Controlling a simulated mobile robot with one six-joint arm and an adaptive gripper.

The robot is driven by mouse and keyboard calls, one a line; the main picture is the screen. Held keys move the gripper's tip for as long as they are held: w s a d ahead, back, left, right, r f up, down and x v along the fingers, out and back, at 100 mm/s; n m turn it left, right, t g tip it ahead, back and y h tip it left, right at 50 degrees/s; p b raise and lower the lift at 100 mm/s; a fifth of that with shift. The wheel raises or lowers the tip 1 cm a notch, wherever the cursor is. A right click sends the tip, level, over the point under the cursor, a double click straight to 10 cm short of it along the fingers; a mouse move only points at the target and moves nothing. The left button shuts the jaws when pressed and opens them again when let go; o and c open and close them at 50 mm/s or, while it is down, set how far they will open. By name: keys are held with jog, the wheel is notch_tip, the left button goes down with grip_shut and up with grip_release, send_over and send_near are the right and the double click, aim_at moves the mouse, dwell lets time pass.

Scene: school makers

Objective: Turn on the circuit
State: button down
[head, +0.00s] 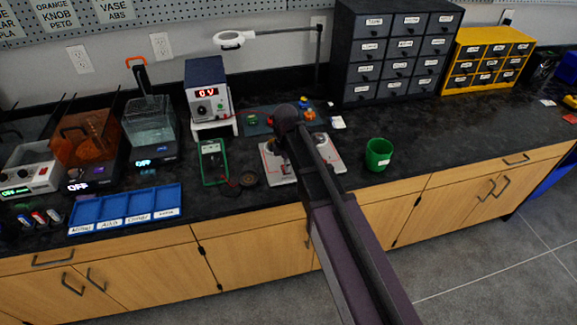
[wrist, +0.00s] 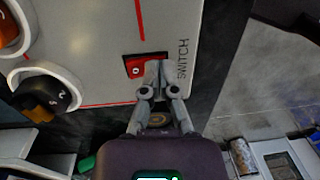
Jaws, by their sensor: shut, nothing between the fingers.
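The white circuit board (head: 272,168) with red lines lies on the black counter, partly covered by my arm in the head view. In the wrist view the board (wrist: 100,30) carries a red rocker switch (wrist: 135,70) in a dark frame, beside the printed word SWITCH. My gripper (wrist: 158,72) is shut and empty. Its fingertips are over the right part of the switch and hide it; I cannot tell whether they touch. In the head view my arm hides the fingertips. The power supply (head: 208,90) behind the board shows a red "0 V".
Round holders with an orange part (wrist: 10,30) and a black part (wrist: 50,92) sit left of the switch. A green cup (head: 378,154) stands right of the board, a green-framed multimeter (head: 213,162) left. A blue tray (head: 125,209) is further left. The counter's right side has free room.

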jog(key=shift+w+a, duration=0.15)
jog(key=shift+w+a+r, duration=0.2)
jog(key=shift+w+r, duration=0.05)
jog(key=shift+w, duration=0.35)
dwell(0.3)
jog(key=shift+r+p, duration=0.15)
jog(key=shift+p, duration=0.25)
jog(key=shift+s+r+p, duration=0.1)
jog(key=shift+r+p, duration=0.25)
jog(key=shift+p, duration=0.05)
notch_tip(320, 180, up, 13)
jog(key=s+p, duration=0.1)
jog(key=p, duration=1.1)
jog(key=shift+s+d+p, duration=0.2)
jog(key=shift+d+p, duration=0.05)
jog(key=shift+p, duration=0.15)
jog(key=shift+f, duration=0.1)
